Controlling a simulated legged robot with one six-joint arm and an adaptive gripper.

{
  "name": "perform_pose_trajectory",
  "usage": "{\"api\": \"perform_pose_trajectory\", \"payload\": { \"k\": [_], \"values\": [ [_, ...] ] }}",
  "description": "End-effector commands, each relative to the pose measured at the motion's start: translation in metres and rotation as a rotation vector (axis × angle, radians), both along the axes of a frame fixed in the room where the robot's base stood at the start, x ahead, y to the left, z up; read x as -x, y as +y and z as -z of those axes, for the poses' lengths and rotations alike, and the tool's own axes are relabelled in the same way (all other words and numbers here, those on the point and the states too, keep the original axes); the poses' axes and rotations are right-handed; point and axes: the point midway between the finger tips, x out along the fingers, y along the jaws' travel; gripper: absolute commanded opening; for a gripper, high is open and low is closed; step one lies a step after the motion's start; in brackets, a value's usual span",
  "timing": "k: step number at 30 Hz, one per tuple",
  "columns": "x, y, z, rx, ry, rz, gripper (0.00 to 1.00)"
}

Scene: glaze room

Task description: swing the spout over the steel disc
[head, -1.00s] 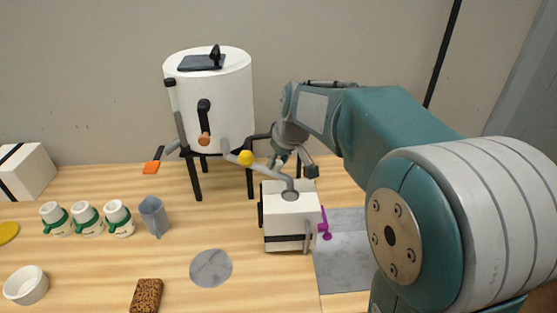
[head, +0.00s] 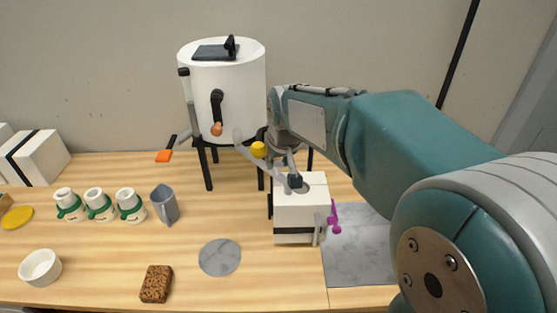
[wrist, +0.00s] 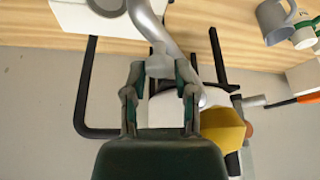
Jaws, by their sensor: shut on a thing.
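The grey spout (head: 245,153) rises from a white box with a dark band (head: 299,212) and reaches left and back toward the white tank. My gripper (wrist: 160,80) is shut on the spout's pipe (wrist: 145,18), short of the knob. In the head view, my wrist hides part of the grip. The grey, marbled-looking disc (head: 220,257) lies flat on the table, front left of the box. The spout's end is behind the disc, not over it.
A white tank (head: 222,85) on black legs stands close behind the spout. A grey jug (head: 164,205), several white-and-green cups (head: 100,205), a white bowl (head: 40,267) and a brown sponge (head: 156,284) stand left. A grey slab (head: 358,250) lies right.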

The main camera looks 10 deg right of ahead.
Motion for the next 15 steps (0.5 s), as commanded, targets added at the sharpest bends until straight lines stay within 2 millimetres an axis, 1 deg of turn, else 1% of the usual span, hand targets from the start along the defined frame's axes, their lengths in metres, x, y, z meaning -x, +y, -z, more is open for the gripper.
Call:
{"api": "perform_pose_trajectory", "payload": {
  "k": [1, 2, 3, 4, 15],
  "values": [
    [0.0025, -0.0011, 0.0043, 0.002, 0.014, 0.0, 0.0],
    [0.0024, -0.0011, 0.0044, 0.002, 0.015, 0.0, 0.45],
    [0.0024, -0.0012, 0.0045, 0.002, 0.014, 0.0, 0.63],
    [0.0023, -0.0011, 0.0042, 0.002, 0.014, 0.0, 0.7],
    [0.0007, -0.0001, 0.0018, 0.002, 0.006, -0.003, 0.7]
  ]
}}
